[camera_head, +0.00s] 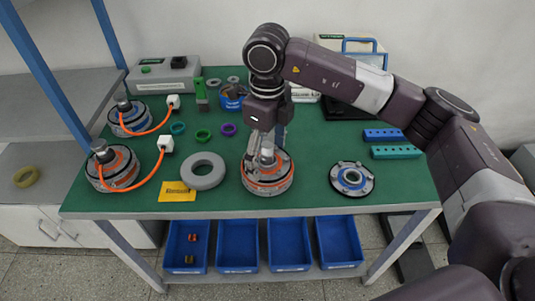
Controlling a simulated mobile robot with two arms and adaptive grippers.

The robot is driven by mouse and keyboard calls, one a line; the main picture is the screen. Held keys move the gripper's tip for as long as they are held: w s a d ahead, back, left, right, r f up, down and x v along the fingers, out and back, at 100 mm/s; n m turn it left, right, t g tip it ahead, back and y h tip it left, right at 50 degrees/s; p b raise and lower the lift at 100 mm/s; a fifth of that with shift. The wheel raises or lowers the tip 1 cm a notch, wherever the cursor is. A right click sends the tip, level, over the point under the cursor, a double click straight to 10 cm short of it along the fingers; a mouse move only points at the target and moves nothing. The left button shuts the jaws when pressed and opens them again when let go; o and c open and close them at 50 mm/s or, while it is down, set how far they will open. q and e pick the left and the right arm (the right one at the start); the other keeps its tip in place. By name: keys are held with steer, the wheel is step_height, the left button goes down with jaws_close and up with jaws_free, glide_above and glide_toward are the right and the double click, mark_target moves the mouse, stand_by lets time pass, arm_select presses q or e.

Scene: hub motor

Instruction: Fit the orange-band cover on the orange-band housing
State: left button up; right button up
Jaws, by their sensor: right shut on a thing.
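The orange-band housing (268,186) stands on the green mat at the middle front of the table, with an orange ring around its side. My right gripper (266,150) points down over it and is shut on the silver upright part of the orange-band cover (255,167). The cover appears to be at the top of the housing, but I cannot tell whether it is fully seated, as the gripper hides part of it. My left gripper is not in view.
A dark disc with a blue ring (352,179) lies to the right. A grey ring (203,171) and a yellow label (177,192) lie to the left. Two motor units (112,168) with orange cables stand farther left. Blue bins (238,245) sit below the table's front edge.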

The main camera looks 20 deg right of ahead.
steer(key=o, duration=1.4)
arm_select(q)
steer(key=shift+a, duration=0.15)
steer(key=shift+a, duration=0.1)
arm_select(e)
steer(key=shift+r, duration=4)
steer(key=shift+f, duration=0.1)
